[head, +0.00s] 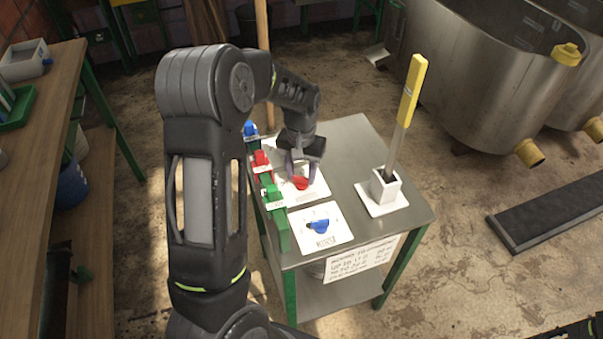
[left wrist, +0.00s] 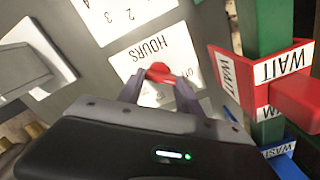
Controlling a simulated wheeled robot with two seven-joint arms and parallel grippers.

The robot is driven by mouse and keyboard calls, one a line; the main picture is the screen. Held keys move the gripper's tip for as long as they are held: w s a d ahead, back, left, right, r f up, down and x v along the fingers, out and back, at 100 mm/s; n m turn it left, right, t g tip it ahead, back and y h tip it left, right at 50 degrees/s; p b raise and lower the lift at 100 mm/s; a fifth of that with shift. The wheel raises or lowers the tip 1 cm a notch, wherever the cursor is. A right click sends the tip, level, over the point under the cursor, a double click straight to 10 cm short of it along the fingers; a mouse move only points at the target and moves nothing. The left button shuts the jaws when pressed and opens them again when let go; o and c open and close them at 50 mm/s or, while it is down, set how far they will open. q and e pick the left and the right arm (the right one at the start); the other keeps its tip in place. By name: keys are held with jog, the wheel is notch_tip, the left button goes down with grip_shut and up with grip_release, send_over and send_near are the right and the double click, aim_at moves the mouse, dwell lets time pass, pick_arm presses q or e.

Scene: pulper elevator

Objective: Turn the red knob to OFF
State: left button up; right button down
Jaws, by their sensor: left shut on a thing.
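The red knob (head: 300,184) sits on a white dial plate on the metal table, partly behind my left gripper (head: 302,172). In the left wrist view, the red knob (left wrist: 160,72) is between the tips of my left gripper (left wrist: 160,88), which is shut on it. The plate there carries the word HOURS, seen upside down. Much of the knob's body and part of its scale are hidden by the fingers, so its exact setting cannot be read. My right gripper is not in view.
A blue knob (head: 319,227) on a second plate is nearer the front. Blue, red (head: 261,163) and green blocks line the table's left edge; the red one reads WAIT. A white holder (head: 385,189) with a yellow-handled tool stands at right. Steel tanks (head: 470,70) stand beyond.

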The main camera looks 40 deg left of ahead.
pick_arm(q)
jog(key=shift+n, duration=0.8)
jog(key=o, duration=1.4)
notch_tip(320, 180, up, 8)
jog(key=shift+f, duration=0.1)
